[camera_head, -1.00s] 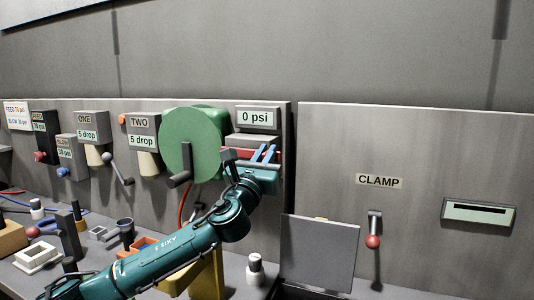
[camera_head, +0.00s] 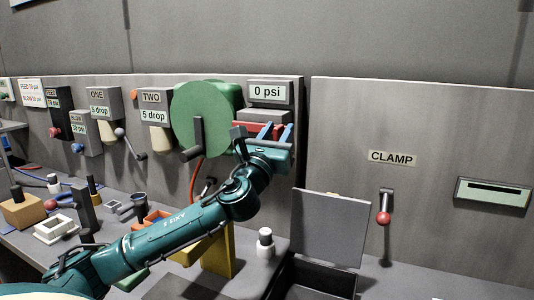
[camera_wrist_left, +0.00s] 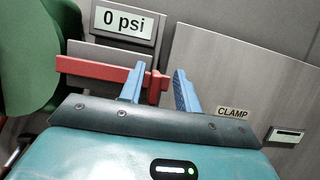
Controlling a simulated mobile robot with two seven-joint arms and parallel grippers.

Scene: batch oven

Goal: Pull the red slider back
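The red slider (camera_head: 252,128) is a red bar under the "0 psi" display, beside the green disc. In the left wrist view the red slider (camera_wrist_left: 100,69) runs across and ends in a small upright red block. My left gripper (camera_head: 276,132) is at the right end of the slider. Its two blue fingers stand apart, and in the left wrist view the left gripper (camera_wrist_left: 158,84) has the red end block between them, with a gap to the right finger. The left finger hides part of the bar. My right gripper is not in view.
The green disc (camera_head: 207,108) with a dark handle stands just left of the slider. The "0 psi" display (camera_head: 267,92) is directly above. A grey open lid (camera_head: 330,228) and a red-knobbed clamp lever (camera_head: 383,218) are at the right. A white-topped post (camera_head: 265,243) stands below.

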